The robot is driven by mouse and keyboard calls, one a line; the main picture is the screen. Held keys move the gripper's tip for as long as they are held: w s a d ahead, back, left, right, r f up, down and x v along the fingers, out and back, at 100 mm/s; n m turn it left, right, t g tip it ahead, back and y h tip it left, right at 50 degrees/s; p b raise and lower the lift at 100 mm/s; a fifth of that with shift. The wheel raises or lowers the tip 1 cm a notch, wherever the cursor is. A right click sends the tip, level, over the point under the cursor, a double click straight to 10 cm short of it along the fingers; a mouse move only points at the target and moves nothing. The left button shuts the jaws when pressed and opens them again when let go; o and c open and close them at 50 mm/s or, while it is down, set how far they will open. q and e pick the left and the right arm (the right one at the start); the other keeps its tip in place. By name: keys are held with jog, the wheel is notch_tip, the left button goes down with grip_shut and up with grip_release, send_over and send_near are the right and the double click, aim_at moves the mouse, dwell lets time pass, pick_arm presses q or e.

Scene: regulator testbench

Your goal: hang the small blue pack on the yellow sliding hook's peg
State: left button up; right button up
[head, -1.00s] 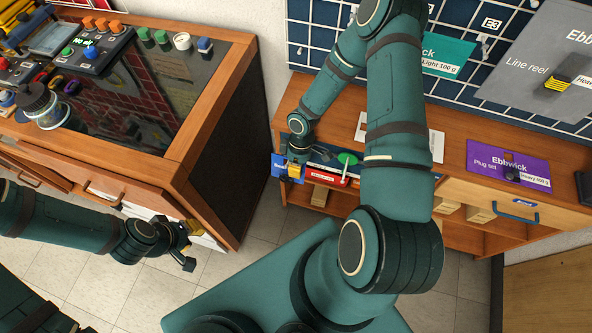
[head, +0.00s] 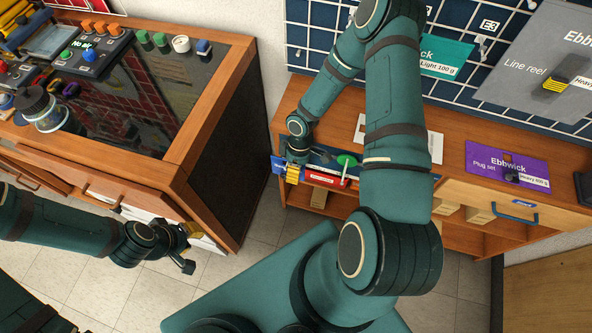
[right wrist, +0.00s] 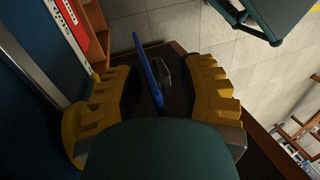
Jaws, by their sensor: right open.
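The small blue pack (head: 277,166) is at the left end of the wooden bench in the head view, partly covered by my right gripper (head: 291,172). The right wrist view shows a thin blue panel (right wrist: 150,75), seen nearly edge-on, between the right gripper's (right wrist: 165,80) two spread yellow fingers. There is a gap on each side of it. What holds it up is hidden. My left gripper (head: 187,247) is beside the cabinet front at lower left, its fingers apart and empty.
The wooden bench (head: 455,140) carries a purple plug-set card (head: 508,165) and a red box (head: 325,179) near a green disc (head: 347,161). A grey line-reel panel (head: 540,50) stands at upper right. The dark-topped cabinet (head: 215,80) is left; floor between is clear.

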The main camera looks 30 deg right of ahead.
jog(key=v, duration=1.2)
jog(key=s+a+f+m+t, duration=0.1)
jog(key=s+a+m, duration=0.1)
jog(key=a, duration=0.3)
jog(key=s+a+f+m+t+y, duration=0.1)
jog(key=s+a+m, duration=0.1)
jog(key=a+m, duration=0.2)
jog(key=s+a+f+m+t, duration=0.1)
jog(key=s+a+m, duration=0.2)
jog(key=a, duration=0.5)
jog(key=shift+f+m+t, duration=0.2)
jog(key=shift+m+t, duration=0.1)
jog(key=shift+m, duration=0.2)
jog(key=shift+a+r, duration=0.1)
jog(key=shift+a, duration=0.05)
